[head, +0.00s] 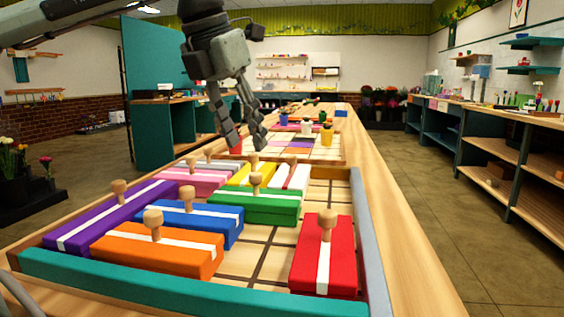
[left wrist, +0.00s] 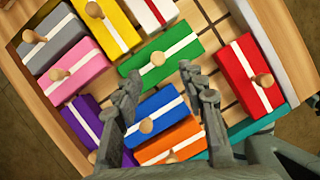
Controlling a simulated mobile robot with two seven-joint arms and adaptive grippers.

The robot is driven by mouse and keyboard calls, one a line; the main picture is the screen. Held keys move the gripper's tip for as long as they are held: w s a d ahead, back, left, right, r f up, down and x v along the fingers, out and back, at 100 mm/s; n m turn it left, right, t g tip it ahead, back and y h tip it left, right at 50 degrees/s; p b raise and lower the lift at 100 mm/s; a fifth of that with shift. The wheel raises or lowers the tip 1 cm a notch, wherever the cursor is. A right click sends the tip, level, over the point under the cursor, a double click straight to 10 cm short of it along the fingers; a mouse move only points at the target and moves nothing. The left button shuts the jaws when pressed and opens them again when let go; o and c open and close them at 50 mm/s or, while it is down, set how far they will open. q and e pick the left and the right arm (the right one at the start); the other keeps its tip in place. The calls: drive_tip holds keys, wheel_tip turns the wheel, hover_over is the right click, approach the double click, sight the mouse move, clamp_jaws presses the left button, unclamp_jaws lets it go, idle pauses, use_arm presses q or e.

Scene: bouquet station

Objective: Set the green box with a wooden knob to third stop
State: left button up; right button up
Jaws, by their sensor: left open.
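The green box (head: 265,209) with a white stripe and a wooden knob (head: 256,180) lies in a shallow tray (head: 190,290) with a grid floor. In the left wrist view the green box (left wrist: 180,43) shows with its knob (left wrist: 157,58). My left gripper (head: 246,143) is open and empty, above the tray with its fingers pointing down. In the left wrist view its fingertips (left wrist: 160,74) frame the area just below the green knob, apart from it. My right gripper is not in view. No stop marks can be made out.
Blue (head: 200,222), orange (head: 160,250), purple (head: 110,215) and red (head: 340,255) knobbed boxes lie around the green one. Pink (head: 192,180), yellow (head: 240,173) and white boxes lie behind. Bare grid floor (head: 265,258) shows between orange and red.

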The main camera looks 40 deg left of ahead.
sight(255, 174)
use_arm(q)
drive_tip(key=x, duration=0.7)
drive_tip(key=shift+a+f+b, duration=0.2)
drive_tip(key=shift+f+b, duration=0.1)
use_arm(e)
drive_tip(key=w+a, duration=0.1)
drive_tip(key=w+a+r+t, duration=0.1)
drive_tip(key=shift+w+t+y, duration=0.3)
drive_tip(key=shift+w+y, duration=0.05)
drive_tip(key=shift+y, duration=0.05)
use_arm(q)
clamp_jaws()
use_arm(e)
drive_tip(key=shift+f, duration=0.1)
